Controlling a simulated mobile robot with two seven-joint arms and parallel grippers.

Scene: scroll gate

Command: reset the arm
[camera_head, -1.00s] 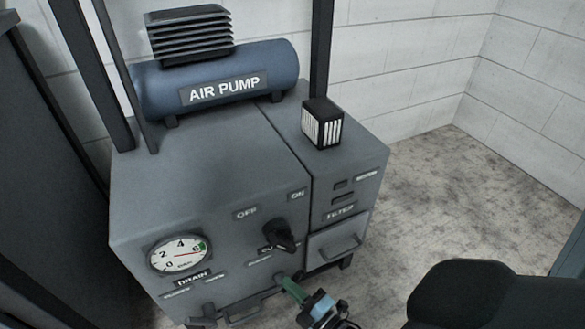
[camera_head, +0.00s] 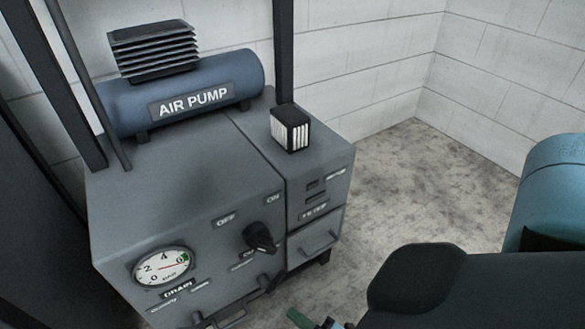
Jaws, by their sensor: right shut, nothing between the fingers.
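My right gripper (camera_head: 300,318) shows only in part at the bottom edge of the head view. Its green fingertips are shut with nothing between them, below the front of the grey air pump cabinet (camera_head: 170,195) and apart from the knob. The rest of it is cut off by the frame or hidden by my black arm link. My left gripper is not in view.
The cabinet front has a round gauge (camera_head: 163,267), a black knob (camera_head: 261,239) below the OFF and ON labels, and a drawer (camera_head: 315,239). A black-and-white filter block (camera_head: 290,128) and a blue air pump tank (camera_head: 182,92) stand on top. Floor right of it is clear.

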